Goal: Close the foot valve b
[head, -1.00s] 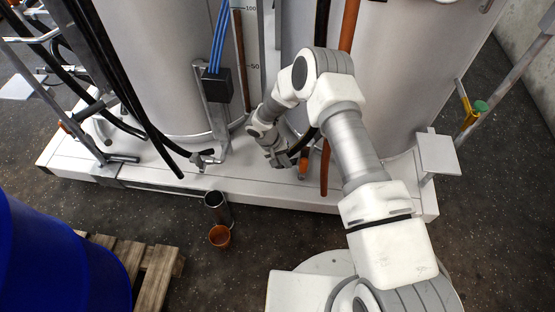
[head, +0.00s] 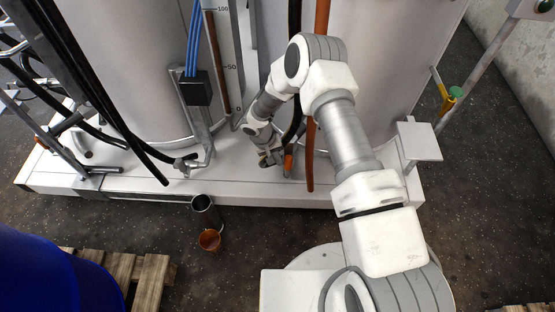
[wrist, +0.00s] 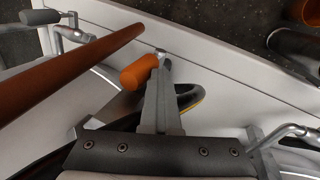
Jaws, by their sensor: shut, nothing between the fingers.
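An orange valve handle (head: 288,164) sits low on the white plinth between the two tanks; I take it for foot valve b, though no label is readable. In the wrist view the handle (wrist: 140,72) lies just left of the fingertips, angled, with a metal stem at its right end. My gripper (head: 268,159) is shut and empty, down at the plinth. Its fingertips (wrist: 164,64) are close beside the handle; whether they touch is unclear. A dark looped hose end (wrist: 188,98) lies behind the fingers. The valve body is mostly hidden.
A brown-orange hose (wrist: 70,70) hangs close by. A silver valve (head: 187,162) stands left on the plinth (head: 240,193). A blue drum (head: 45,275) and pallet (head: 150,280) are lower left.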

